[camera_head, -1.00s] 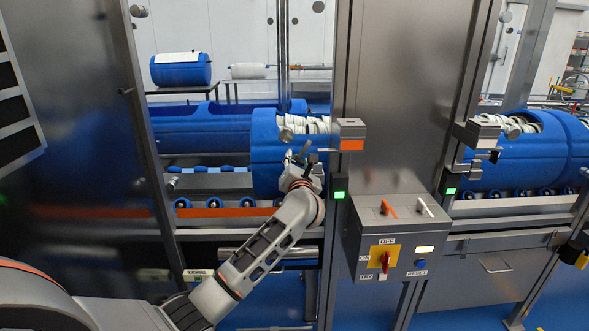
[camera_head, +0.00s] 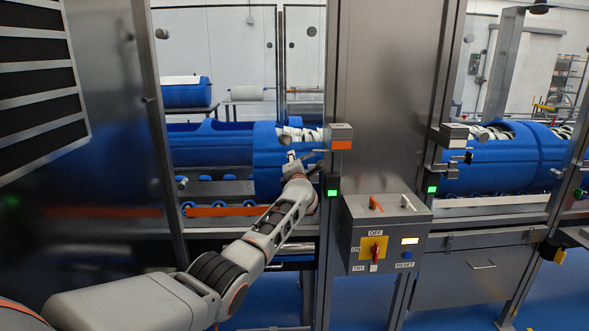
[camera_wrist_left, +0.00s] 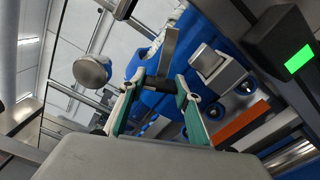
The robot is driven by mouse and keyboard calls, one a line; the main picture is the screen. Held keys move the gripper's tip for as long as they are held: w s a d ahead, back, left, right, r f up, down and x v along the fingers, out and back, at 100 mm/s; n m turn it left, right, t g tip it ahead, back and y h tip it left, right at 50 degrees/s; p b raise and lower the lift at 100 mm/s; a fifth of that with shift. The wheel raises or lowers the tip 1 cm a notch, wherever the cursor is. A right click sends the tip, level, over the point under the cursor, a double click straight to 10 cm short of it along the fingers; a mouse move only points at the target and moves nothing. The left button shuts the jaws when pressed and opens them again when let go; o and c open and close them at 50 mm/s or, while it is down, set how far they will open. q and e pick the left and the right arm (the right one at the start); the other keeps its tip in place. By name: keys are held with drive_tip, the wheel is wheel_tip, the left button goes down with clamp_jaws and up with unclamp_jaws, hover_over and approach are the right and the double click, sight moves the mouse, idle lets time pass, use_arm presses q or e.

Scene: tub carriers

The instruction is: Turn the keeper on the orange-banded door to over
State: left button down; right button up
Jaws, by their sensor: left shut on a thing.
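The orange-banded door's latch box (camera_head: 341,140) is grey with an orange band and sits on the post right of the left opening. My left gripper (camera_head: 297,165) is at the keeper just left of and below this box. In the left wrist view, my left gripper's green-sided fingers (camera_wrist_left: 160,82) are closed around a flat grey lever (camera_wrist_left: 168,48), apparently the keeper's handle, which sticks out past the fingertips. The keeper's pivot and its exact position are hard to make out behind the fingers. My right gripper is in neither view.
A similar latch box with a white band (camera_head: 453,134) is on the right door. Below the orange-banded box is a control box (camera_head: 386,236) with a red switch on yellow. A round metal knob (camera_wrist_left: 93,71) is near the gripper. Blue tubs (camera_head: 270,170) lie behind the opening.

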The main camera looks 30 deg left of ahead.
use_arm(q)
drive_tip(key=shift+r+m+p, duration=0.1)
drive_tip(key=shift+m+p, duration=0.25)
drive_tip(key=shift+m, duration=0.45)
drive_tip(key=shift+m+p, duration=0.8)
drive_tip(key=shift+m, duration=0.6)
drive_tip(key=c, duration=1.7)
unclamp_jaws()
drive_tip(key=shift+d, duration=0.1)
